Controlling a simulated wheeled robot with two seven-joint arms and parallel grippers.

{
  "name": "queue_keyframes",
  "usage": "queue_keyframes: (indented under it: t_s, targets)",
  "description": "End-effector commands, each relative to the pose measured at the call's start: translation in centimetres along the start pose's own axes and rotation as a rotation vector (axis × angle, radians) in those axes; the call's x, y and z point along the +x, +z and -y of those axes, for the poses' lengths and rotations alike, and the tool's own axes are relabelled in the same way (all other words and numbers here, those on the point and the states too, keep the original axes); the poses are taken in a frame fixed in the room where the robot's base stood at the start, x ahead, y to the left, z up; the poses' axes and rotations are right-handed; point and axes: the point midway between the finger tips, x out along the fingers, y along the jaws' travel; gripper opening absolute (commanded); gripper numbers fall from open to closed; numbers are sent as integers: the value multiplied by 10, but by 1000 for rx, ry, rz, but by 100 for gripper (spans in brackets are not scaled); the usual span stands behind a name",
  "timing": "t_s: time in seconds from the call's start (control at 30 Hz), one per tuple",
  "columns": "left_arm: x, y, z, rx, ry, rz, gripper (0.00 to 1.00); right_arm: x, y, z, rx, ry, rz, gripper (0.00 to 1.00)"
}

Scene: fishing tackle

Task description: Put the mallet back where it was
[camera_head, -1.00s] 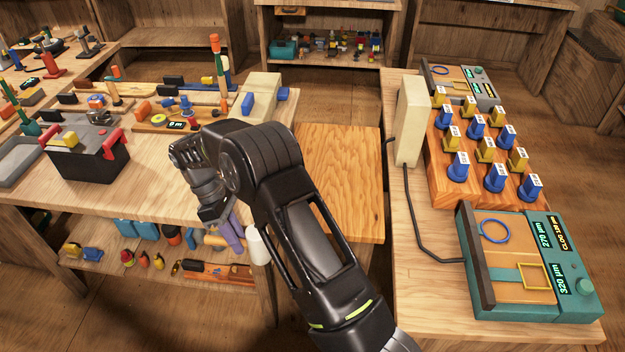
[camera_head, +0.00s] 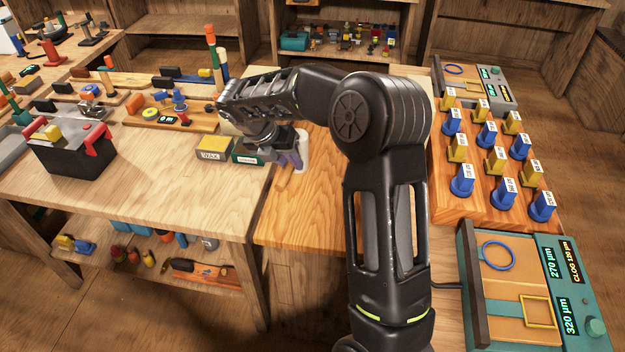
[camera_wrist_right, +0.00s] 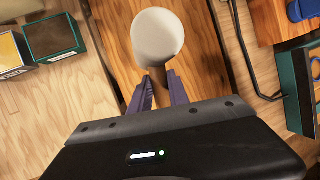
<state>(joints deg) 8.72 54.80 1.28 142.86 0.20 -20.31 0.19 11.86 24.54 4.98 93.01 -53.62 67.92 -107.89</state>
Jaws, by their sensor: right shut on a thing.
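My right gripper (camera_head: 290,160) has purple fingers and is shut on the mallet's handle. It holds the mallet over the orange-brown wooden board (camera_head: 330,205) between the two benches. In the right wrist view the white head (camera_wrist_right: 158,36) shows ahead of the fingers (camera_wrist_right: 158,92), with a short dark stretch of handle between them. I cannot tell how high the mallet is above the board. My arm hides part of the board. My left gripper is not in view.
A yellow wax box (camera_head: 214,149) and a green box (camera_head: 243,157) stand just left of the mallet. A black toolbox (camera_head: 72,150) is on the left bench. Blue and yellow tagged pieces fill a wooden block (camera_head: 450,208) at right, near a teal device (camera_head: 540,300).

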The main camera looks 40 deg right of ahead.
Motion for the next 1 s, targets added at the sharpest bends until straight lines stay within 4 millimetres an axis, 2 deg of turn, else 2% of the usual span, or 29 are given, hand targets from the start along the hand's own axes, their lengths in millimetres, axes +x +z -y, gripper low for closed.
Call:
queue_keyframes:
  t_s: [0.17, 0.57, 0.67, 0.9, 1.0]
  targets:
    - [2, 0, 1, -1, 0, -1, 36, -5, 12, 7, -98, 40, 29, 0]
    - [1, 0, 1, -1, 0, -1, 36, -3, 12, 6, -112, 44, 31, 0]
    - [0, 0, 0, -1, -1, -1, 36, 6, 8, 4, -112, 43, 29, 0]
    - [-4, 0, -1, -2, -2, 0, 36, 43, -7, -7, -113, 43, 29, 0]
    - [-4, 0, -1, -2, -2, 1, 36, 50, -9, -9, -110, 43, 30, 0]
